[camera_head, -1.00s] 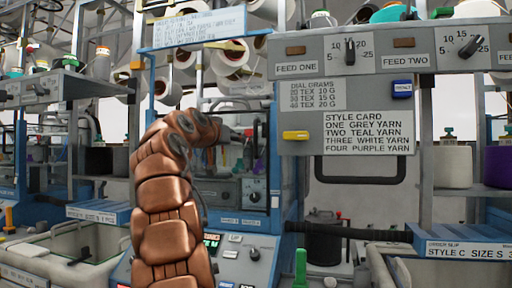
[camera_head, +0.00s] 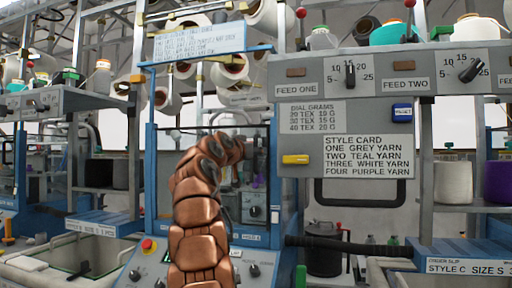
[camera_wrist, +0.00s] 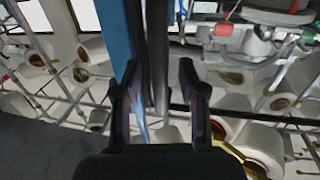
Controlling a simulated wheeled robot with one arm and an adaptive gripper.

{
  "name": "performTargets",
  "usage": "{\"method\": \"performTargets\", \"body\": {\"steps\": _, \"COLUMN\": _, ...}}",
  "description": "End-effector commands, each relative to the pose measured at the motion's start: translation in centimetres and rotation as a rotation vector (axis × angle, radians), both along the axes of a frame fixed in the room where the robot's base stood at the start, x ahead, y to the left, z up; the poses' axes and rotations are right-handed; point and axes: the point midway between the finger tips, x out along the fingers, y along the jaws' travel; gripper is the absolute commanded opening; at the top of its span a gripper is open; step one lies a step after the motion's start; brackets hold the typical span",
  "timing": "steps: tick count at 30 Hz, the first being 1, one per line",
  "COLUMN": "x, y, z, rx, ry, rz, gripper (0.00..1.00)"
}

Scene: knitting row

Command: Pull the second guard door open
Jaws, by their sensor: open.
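A blue-framed guard door (camera_head: 151,178) stands on the middle machine in the head view. My copper arm covers much of it, and I cannot tell whether it is fully shut. My gripper (camera_head: 254,150) is at the door's right side, partly hidden by my wrist. In the wrist view my gripper (camera_wrist: 158,66) is open. A dark upright bar (camera_wrist: 157,40), which looks like the door handle, runs between its two fingers, beside a blue post (camera_wrist: 116,32). I cannot tell whether the fingers touch the bar.
A grey panel with a style card (camera_head: 366,156) and feed dials stands right of the door. A dark tubular handle (camera_head: 360,203) hangs below it. A left machine has a grey bin (camera_head: 80,255). Yarn cones (camera_head: 232,66) hang on racks behind.

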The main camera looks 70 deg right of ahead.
Motion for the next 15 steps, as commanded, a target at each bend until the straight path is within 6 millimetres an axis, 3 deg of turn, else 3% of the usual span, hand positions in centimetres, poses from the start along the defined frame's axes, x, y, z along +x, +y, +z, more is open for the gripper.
{"method": "performTargets", "body": {"steps": 9, "x": -0.02, "y": -0.34, "z": -0.05, "rx": -0.001, "ry": 0.0, "rz": 0.0, "gripper": 0.4}}
{"method": "performTargets", "body": {"steps": 15, "x": 0.0, "y": -0.33, "z": -0.04, "rx": -0.001, "ry": 0.0, "rz": 0.001, "gripper": 0.2}}
